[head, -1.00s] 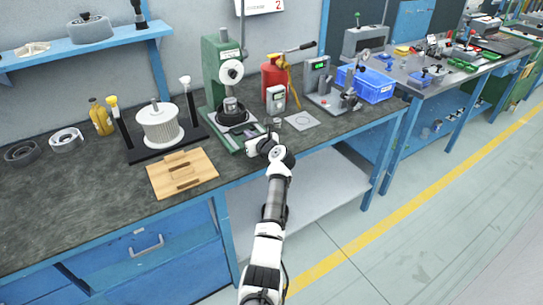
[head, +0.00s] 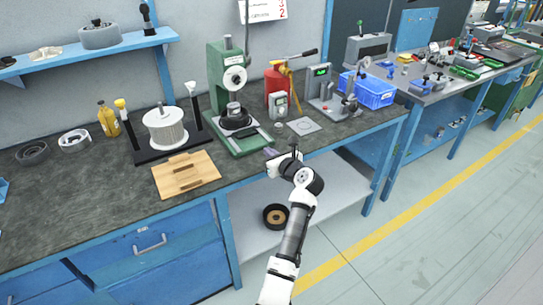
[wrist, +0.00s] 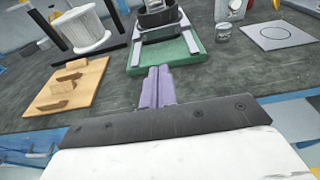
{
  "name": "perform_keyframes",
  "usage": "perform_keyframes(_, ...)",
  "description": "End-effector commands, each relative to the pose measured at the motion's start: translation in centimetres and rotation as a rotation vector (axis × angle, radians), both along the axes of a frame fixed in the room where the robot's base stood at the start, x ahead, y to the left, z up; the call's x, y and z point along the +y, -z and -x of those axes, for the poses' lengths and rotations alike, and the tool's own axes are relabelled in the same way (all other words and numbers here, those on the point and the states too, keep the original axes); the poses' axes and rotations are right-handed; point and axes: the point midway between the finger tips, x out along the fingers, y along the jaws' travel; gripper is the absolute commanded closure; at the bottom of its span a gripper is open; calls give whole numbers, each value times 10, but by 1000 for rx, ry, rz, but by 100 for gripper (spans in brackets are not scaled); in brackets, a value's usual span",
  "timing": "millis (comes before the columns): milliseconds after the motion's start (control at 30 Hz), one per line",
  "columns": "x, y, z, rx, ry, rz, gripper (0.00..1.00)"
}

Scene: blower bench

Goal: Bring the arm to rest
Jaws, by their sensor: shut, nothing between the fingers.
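My gripper (head: 271,153) hangs over the front edge of the dark bench top (head: 75,185), just in front of the green press (head: 227,85). In the wrist view its two purple fingers (wrist: 157,87) lie together with nothing between them. The fingers point toward the green base of the press and look apart from it. My arm reaches up from the bottom of the head view, bent at the elbow.
A wooden block board (head: 186,175) lies left of my gripper. A small jar (head: 280,128) and a white plate with a circle (head: 303,126) are to the right. A black ring-shaped part (head: 275,216) sits on the lower shelf. The floor at right is clear.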

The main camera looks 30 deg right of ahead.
Motion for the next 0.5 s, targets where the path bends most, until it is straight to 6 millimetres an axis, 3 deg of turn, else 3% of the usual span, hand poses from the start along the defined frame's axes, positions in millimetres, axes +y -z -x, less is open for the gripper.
perform_keyframes(333,3,-3,6,-1,-5,11,100)
perform_keyframes(433,30,-19,-12,-27,-37,132,100)
perform_keyframes(500,62,-38,-29,-62,-69,275,100)
